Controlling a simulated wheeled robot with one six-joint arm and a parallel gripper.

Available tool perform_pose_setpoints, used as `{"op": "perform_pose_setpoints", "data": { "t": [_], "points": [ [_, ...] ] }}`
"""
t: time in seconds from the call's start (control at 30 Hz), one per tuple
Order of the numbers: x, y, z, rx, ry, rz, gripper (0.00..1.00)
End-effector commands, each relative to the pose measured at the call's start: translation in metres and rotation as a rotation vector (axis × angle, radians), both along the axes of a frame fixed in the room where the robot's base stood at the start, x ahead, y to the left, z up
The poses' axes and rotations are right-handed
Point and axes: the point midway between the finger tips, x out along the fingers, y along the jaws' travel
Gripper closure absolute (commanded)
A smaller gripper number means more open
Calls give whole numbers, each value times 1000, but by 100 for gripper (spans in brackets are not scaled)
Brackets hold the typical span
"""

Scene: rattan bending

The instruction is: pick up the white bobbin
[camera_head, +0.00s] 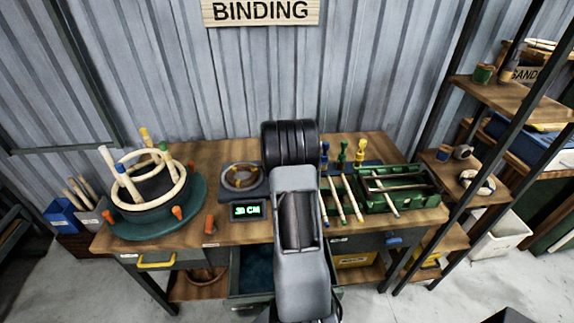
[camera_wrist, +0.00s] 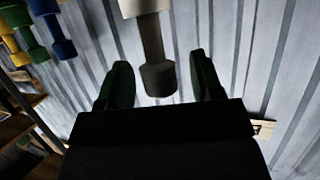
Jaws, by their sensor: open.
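The white bobbin (camera_wrist: 152,38) shows in the wrist view, pale at its top flange and grey in shadow along its shaft and other flange. My gripper (camera_wrist: 160,62) is open, with one dark finger on each side of the bobbin's shaded end. Gaps show between the bobbin and both fingers; how deep it sits between them I cannot tell. In the head view my arm hides the white bobbin and the fingertips.
Yellow (camera_head: 361,155), green (camera_head: 343,152) and blue (camera_head: 324,150) bobbins stand in a row right of my arm. Pale rods and a green crate (camera_head: 425,200) lie nearby. A round bending jig (camera_head: 150,190) sits left on the workbench (camera_head: 222,152). Shelves (camera_head: 505,97) stand at right.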

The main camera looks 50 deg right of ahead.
Motion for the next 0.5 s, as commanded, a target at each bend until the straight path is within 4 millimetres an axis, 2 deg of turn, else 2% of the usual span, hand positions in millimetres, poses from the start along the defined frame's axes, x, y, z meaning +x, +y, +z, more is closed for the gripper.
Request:
{"op": "perform_pose_setpoints", "data": {
  "t": [0.2,0.43,0.5],
  "points": [
    [9,-13,-6,1,-1,0,40],
    [9,-13,-7,1,-1,1,40],
    [9,-13,-7,0,0,1,45]
  ]
}}
